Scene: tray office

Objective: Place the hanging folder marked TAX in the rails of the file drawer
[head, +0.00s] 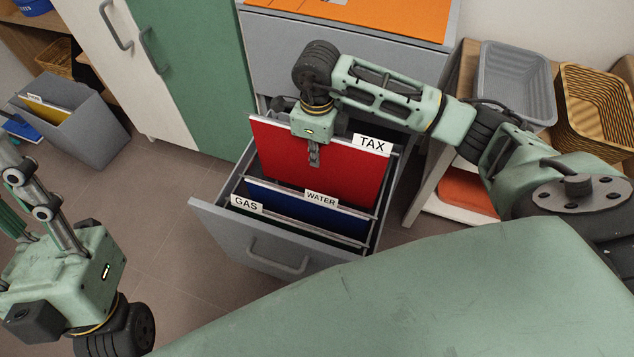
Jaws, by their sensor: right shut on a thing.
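The red hanging folder marked TAX (345,175) is upright over the back part of the open file drawer (215,219). Its top edge stands higher than the other folders, and its lower edge is hidden behind them. My right gripper (314,155) is shut on the top edge of the TAX folder, left of its label. In front of it hang a blue folder marked WATER (290,204) and a folder marked GAS (247,204). Whether the TAX folder's hooks touch the rails I cannot tell. My left gripper is at the far left; its fingers (42,205) show partly, pointing up.
A grey bin (85,135) with a yellow folder stands on the floor at left. The cabinet top (350,30) carries an orange sheet. A grey tray (515,85) and a wicker basket (597,105) stand on a shelf at right. Floor left of the drawer is clear.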

